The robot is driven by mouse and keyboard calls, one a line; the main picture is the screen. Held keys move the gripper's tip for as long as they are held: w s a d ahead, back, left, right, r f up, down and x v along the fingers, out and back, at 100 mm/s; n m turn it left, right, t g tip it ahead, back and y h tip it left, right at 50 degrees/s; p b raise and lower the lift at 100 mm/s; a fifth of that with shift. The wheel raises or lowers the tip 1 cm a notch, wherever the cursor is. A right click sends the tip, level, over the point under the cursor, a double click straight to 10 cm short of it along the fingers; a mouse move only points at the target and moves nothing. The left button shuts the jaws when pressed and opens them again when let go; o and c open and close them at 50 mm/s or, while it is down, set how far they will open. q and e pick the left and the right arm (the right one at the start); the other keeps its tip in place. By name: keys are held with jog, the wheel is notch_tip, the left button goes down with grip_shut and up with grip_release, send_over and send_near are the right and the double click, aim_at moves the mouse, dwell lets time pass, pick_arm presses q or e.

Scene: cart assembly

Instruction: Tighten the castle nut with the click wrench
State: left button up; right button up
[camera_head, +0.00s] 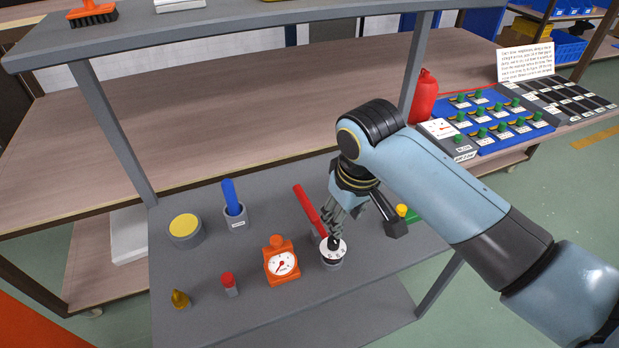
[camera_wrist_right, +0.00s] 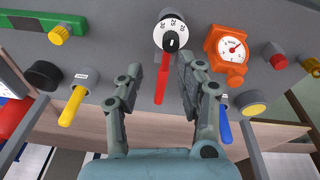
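My right gripper (camera_head: 345,212) is over this spot. Its fingers (camera_wrist_right: 158,72) are spread on either side of the red handle, with visible gaps. No castle nut can be clearly made out. My left gripper is not in view.
An orange gauge (camera_head: 281,262), a red-capped piece (camera_head: 229,284), a brass piece (camera_head: 180,299), a yellow-topped cup (camera_head: 185,230) and a blue-handled holder (camera_head: 234,208) stand left of my gripper. An upper shelf (camera_head: 230,30) overhangs behind. A red bottle (camera_head: 424,95) stands on the rear bench.

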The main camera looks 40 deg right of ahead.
jog(key=m+g, duration=0.2)
send_over(309, 207)
jog(key=f, duration=0.3)
jog(key=shift+s+d+y, duration=0.1)
jog(key=shift+s+y, duration=0.2)
jog(key=shift+s, duration=0.05)
jog(key=shift+w, duration=0.45)
notch_tip(309, 207, down, 8)
jog(key=b, duration=0.9)
jog(key=shift+s+f+b, duration=0.1)
jog(key=shift+f+b, duration=0.05)
jog(key=shift+b, duration=0.25)
jog(key=shift+r, duration=0.2)
jog(key=shift+c, duration=0.9)
jog(key=shift+r, duration=0.1)
grip_shut()
jog(key=shift+r+p, duration=0.15)
jog(key=shift+p, duration=0.2)
notch_tip(309, 207, up, 5)
jog(key=p, duration=0.5)
jog(key=shift+p, duration=0.3)
jog(key=shift+f, duration=0.2)
